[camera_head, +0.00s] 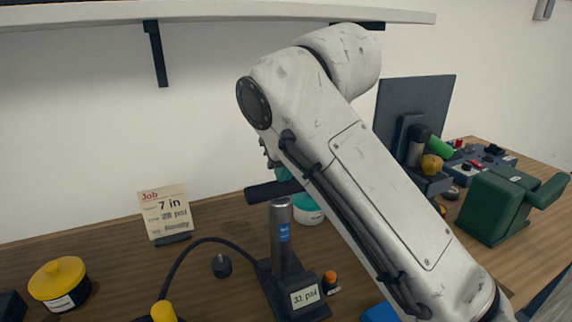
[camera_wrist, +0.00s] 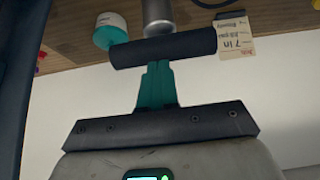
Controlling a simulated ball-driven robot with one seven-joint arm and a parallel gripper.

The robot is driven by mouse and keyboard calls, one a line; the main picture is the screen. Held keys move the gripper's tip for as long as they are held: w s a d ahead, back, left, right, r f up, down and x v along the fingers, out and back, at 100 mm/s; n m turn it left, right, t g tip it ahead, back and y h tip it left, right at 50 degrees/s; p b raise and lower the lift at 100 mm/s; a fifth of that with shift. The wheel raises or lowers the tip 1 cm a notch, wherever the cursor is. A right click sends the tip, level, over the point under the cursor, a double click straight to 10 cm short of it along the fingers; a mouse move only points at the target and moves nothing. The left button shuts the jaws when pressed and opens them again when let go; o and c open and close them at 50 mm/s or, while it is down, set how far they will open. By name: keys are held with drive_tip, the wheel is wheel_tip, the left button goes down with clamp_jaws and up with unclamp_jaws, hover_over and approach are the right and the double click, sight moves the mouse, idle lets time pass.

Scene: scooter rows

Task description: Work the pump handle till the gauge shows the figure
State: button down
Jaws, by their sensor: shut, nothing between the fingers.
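The pump stands on the bench, with a grey metal cylinder (camera_head: 281,238) upright on a dark base. Its black bar handle (camera_head: 262,192) sits across the top, and the arm covers its right part. The handle also shows in the wrist view (camera_wrist: 190,45). The gauge display (camera_head: 305,297) on the base shows a small psi figure, too blurred to read surely. A job card (camera_head: 166,213) reads "7 in" and a psi figure that is hard to read. My gripper (camera_wrist: 158,66) is shut and empty, its teal fingertips at the handle's middle; I cannot tell whether they touch.
A black hose runs left from the pump to a yellow-topped part (camera_head: 163,312). A yellow-lidded tub (camera_head: 59,282) stands at left, a teal-and-white tub (camera_head: 307,211) behind the pump. A green machine (camera_head: 497,207) stands at right. A shelf (camera_head: 200,13) hangs above.

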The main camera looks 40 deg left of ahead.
drive_tip(key=shift+s+f, duration=0.1)
drive_tip(key=shift+f, duration=0.25)
drive_tip(key=r+p, duration=0.4)
drive_tip(key=p, duration=0.1)
drive_tip(key=shift+w+a+r, duration=0.2)
drive_tip(key=shift+a+r, duration=0.15)
drive_tip(key=shift+a, duration=0.05)
drive_tip(key=v, duration=1)
drive_tip(key=shift+b, duration=0.4)
idle(0.5)
